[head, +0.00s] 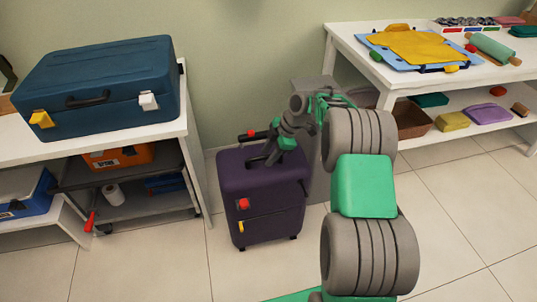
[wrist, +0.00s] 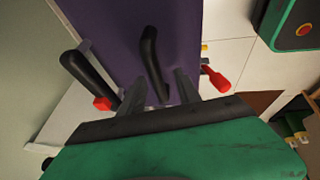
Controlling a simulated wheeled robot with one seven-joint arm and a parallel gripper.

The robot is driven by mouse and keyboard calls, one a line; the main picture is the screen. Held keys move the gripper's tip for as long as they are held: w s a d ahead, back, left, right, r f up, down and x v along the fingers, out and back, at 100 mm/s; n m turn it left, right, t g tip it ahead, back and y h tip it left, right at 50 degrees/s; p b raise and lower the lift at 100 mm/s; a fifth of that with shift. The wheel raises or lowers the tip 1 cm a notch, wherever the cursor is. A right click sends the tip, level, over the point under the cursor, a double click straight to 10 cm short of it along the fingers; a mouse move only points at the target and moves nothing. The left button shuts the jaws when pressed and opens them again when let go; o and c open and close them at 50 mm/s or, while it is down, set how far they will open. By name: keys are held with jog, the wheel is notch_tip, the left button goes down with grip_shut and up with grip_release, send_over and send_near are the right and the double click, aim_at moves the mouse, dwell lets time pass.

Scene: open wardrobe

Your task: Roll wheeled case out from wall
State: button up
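The wheeled case (head: 262,215) is dark purple and stands upright on the floor close to the wall, between the two tables. My gripper (head: 268,156) is low over its top, reaching in from the right. In the wrist view the purple top (wrist: 190,35) lies under my gripper (wrist: 160,80). Its two fingers are apart, with the near end of a black carry handle (wrist: 152,60) between them; contact cannot be told. A second black handle with a red end (wrist: 85,80) is at the wall side. A red latch (head: 243,203) is on the case's front.
A white table (head: 190,140) with a blue toolbox (head: 100,88) stands left of the case, a grey cart (head: 130,207) under it. A white shelf table (head: 350,45) is at right. The tiled floor (head: 230,275) before the case is clear, apart from my arm.

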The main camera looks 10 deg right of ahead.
jog(key=p+v, duration=0.1)
jog(key=v, duration=0.6)
jog(key=shift+r+p, duration=0.35)
jog(key=shift+d, duration=0.15)
jog(key=s+a+r+m+h+p, duration=0.1)
jog(key=s+a+r+m+p, duration=0.15)
jog(key=s+r+p, duration=0.35)
jog(key=s+a+r+m+h+p, duration=0.1)
jog(key=s+a+r+m+p, duration=0.2)
jog(key=r, duration=0.6)
jog(key=s+a+r+m+p, duration=0.1)
jog(key=s+r+m+p, duration=0.3)
jog(key=r, duration=0.3)
jog(key=s+r+m+h+p, duration=0.1)
jog(key=s+r+m+p, duration=0.2)
jog(key=s, duration=0.4)
jog(key=s+d+r+m+t+h+p, duration=0.1)
jog(key=s+r+m+p, duration=0.2)
jog(key=s+m+p, duration=0.2)
jog(key=shift+s+m+h, duration=0.3)
jog(key=shift+s+m, duration=0.15)
jog(key=shift+s, duration=0.55)
jog(key=shift+d+r, duration=0.1)
jog(key=shift+r, duration=0.05)
